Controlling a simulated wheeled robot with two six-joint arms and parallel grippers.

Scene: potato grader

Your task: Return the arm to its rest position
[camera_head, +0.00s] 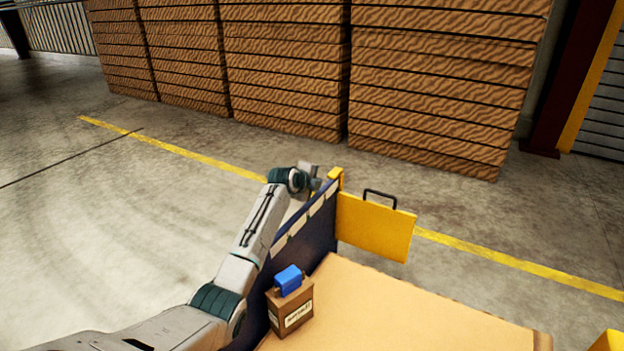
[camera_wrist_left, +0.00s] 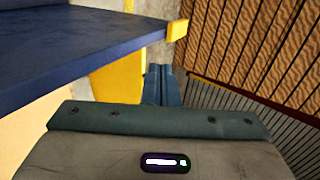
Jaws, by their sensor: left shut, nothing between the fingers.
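My left arm comes in from the lower left in the head view and reaches up along the outer side of a dark blue panel. My left gripper (camera_head: 312,172) is at the panel's far end, close to the yellow end piece (camera_head: 335,178); whether they touch is unclear. In the left wrist view the gripper's blue-grey fingers (camera_wrist_left: 158,74) are together with nothing between them. The dark blue panel (camera_wrist_left: 90,42) fills the upper left there, its yellow tip (camera_wrist_left: 177,30) just above the fingers. My right gripper is not in view.
A yellow gate with a black handle (camera_head: 375,226) stands at the panel's far end. Stacked brown pallets (camera_head: 430,85) stand behind. The floor at left is clear.

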